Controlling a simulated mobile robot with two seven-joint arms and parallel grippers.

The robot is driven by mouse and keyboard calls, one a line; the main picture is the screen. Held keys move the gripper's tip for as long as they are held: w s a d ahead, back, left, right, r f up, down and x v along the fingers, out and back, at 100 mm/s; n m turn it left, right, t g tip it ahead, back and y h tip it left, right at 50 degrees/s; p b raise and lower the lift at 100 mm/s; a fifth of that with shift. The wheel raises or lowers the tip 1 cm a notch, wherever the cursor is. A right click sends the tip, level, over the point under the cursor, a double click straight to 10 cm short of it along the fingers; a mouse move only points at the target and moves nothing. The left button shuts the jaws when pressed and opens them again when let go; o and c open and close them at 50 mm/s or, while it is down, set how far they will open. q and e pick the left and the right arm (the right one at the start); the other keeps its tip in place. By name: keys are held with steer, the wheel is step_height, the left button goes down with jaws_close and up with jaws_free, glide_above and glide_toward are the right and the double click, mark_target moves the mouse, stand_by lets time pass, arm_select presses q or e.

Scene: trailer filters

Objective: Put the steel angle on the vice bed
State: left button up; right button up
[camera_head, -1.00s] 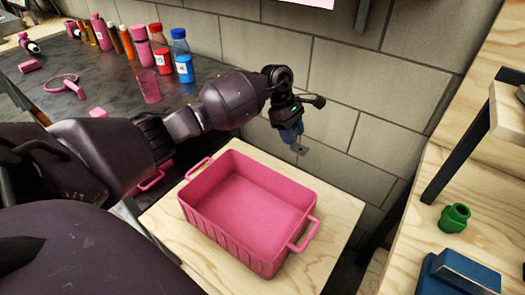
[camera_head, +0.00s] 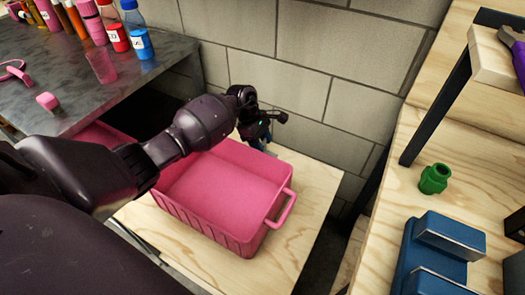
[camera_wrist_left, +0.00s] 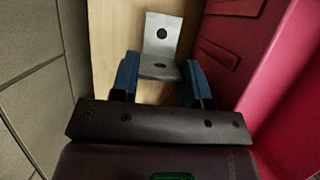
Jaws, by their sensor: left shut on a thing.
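The steel angle (camera_wrist_left: 160,45) is a grey L-shaped bracket with a dark hole in each leg, seen in the left wrist view. My left gripper (camera_wrist_left: 157,78) is shut on its near leg, with blue fingers on either side. In the head view my left gripper (camera_head: 264,143) is by the back edge of the pink bin, and the angle is mostly hidden there. A blue vice (camera_head: 432,255) stands on the wooden bench at the lower right, well to the right of the gripper. My right gripper is not in view.
The pink bin (camera_head: 222,188) looks empty and sits on a light wooden top (camera_head: 300,235). A green fitting (camera_head: 433,178) stands on the bench behind the vice. A raised wooden shelf (camera_head: 495,55) has a dark leg. Bottles (camera_head: 137,32) stand on a dark table at left.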

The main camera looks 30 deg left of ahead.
arm_select(q)
steer(key=shift+f+b, duration=0.6)
steer(key=shift+f, duration=1.65)
steer(key=o, duration=1)
steer(key=shift+r, duration=0.1)
steer(key=shift+c, duration=0.2)
